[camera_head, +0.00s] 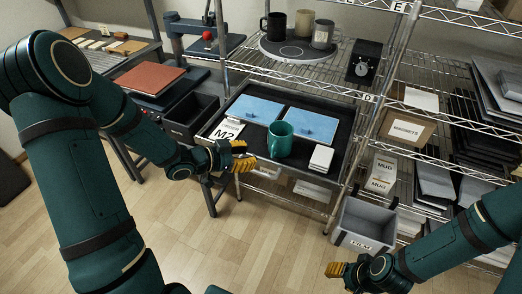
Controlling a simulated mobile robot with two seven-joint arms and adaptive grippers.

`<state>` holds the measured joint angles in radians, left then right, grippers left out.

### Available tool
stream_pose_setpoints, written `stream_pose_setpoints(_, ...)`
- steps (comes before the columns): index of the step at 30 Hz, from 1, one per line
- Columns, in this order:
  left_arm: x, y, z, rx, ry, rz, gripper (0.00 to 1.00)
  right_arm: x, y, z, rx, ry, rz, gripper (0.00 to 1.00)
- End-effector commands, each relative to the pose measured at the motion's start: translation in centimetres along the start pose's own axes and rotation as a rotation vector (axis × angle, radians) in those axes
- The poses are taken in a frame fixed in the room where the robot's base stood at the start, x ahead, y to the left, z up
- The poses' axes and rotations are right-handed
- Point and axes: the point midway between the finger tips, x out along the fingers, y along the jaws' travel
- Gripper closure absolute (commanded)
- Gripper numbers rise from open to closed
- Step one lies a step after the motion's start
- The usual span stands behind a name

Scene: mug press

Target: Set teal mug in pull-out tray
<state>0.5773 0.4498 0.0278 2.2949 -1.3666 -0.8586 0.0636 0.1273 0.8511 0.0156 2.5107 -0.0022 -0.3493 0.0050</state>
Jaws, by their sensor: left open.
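The teal mug (281,139) stands upright on the black pull-out tray (237,105), near its front edge and right of the middle. My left gripper (246,156) is open, to the left of the mug near the tray's front edge. The mug looks apart from the gripper's fingers, and nothing shows between them. My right gripper (334,269) is low at the front, over the floor and away from the tray. Its fingers are seen too edge-on to tell their opening.
Two blue panels (305,124) and a white block (321,158) lie on the tray. A card marked M2 (226,131) is at its left front. A grey film bin (364,225) stands below right. Wire shelving with a turntable of mugs (297,49) rises behind.

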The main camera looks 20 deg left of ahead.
Motion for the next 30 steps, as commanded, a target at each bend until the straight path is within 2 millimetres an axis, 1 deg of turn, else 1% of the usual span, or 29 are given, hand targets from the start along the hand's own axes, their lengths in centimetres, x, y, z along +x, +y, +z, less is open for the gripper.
stream_pose_setpoints(1,-0.9,-0.1,-0.1,0.000,-0.002,-0.003,0.66,-0.3,-0.1,0.0,0.000,-0.001,0.000,0.53)
stream_pose_setpoints(3,-1.7,-0.1,-0.1,0.000,-0.001,-0.003,0.66,-0.4,-0.2,0.1,0.000,-0.002,0.000,0.53)
stream_pose_setpoints(7,-2.6,0.0,0.0,-0.001,-0.001,-0.001,0.66,-0.6,-0.2,0.1,0.000,-0.003,0.000,0.53)
stream_pose_setpoints(30,-2.8,0.0,0.1,0.000,-0.001,0.000,0.66,-0.6,-0.2,0.1,0.001,-0.003,0.000,0.53)
